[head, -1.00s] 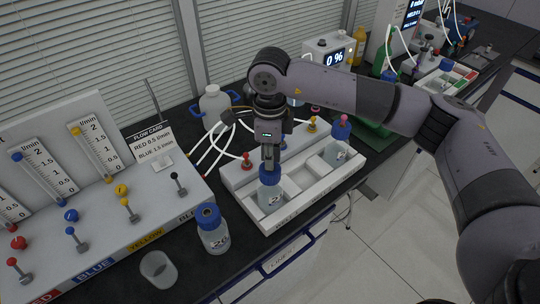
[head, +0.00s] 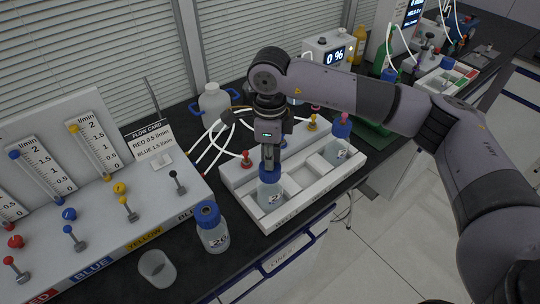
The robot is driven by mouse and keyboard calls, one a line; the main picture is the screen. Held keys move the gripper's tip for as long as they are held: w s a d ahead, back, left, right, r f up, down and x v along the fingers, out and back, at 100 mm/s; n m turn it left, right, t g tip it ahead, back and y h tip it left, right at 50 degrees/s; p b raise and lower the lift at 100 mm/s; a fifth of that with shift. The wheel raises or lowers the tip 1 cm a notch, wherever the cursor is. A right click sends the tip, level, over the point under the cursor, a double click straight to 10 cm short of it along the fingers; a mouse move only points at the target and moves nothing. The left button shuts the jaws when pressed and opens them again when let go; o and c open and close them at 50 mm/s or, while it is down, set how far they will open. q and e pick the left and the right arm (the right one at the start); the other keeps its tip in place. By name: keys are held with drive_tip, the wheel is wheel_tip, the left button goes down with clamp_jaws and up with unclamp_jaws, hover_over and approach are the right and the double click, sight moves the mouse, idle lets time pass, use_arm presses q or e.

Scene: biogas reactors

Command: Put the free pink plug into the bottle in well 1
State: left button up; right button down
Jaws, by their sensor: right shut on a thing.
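The right gripper (head: 268,164) points straight down with its narrow fingers shut on a small plug at the top of a bottle (head: 270,192). The fingers hide the plug's colour. This clear bottle has a blue cap and stands upright in the left well of the white tray (head: 293,217). The fingertips are right at the cap; how deep the plug sits is hidden. A second blue-capped bottle (head: 336,152) stands in the right well with a pink plug (head: 342,118) on top. Another small pink piece (head: 315,108) shows behind the tray. I cannot read well numbers. The left gripper is not in view.
A loose blue-capped bottle (head: 212,229) and an empty clear cup (head: 157,269) stand in front of the flow panel (head: 115,222) with its knobs. Red (head: 246,158) and yellow (head: 312,122) pieces stand along the tray's back edge. White tubes run behind the tray.

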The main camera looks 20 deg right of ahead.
drive_tip(key=c, duration=1.5)
unclamp_jaws()
drive_tip(key=shift+c, duration=0.2)
wheel_tip(320, 180, up, 12)
drive_tip(key=shift+s+f, duration=0.1)
drive_tip(key=shift+s, duration=0.05)
